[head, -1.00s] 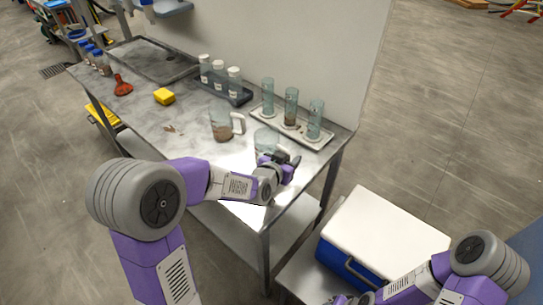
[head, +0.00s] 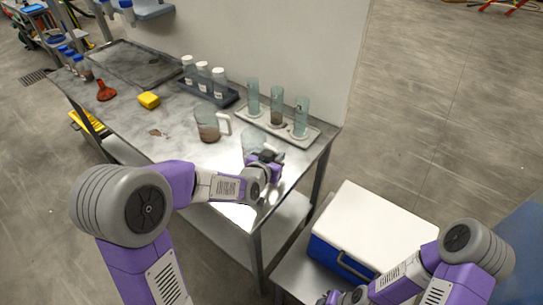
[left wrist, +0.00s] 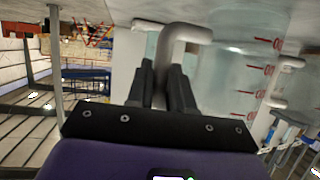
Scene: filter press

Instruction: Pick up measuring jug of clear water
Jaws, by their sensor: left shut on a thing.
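The measuring jug of clear water (head: 250,138) stands upright near the front edge of the steel table, partly hidden behind my left gripper (head: 264,156). In the left wrist view the jug (left wrist: 228,85) is clear with red scale marks, and its pale grey handle (left wrist: 182,32) runs down between the fingers. My left gripper (left wrist: 166,82) is shut on that handle. A second jug with brown, murky contents (head: 208,127) stands to its left. My right gripper (head: 328,298) is at the bottom edge of the head view, too small and cut off to read.
A tray with three glass cylinders (head: 301,130) stands right behind the clear jug. A dark rack of white-capped bottles (head: 228,99), a yellow sponge (head: 149,100) and a red funnel (head: 106,91) are farther left. A blue-and-white cooler (head: 375,225) stands below at the right.

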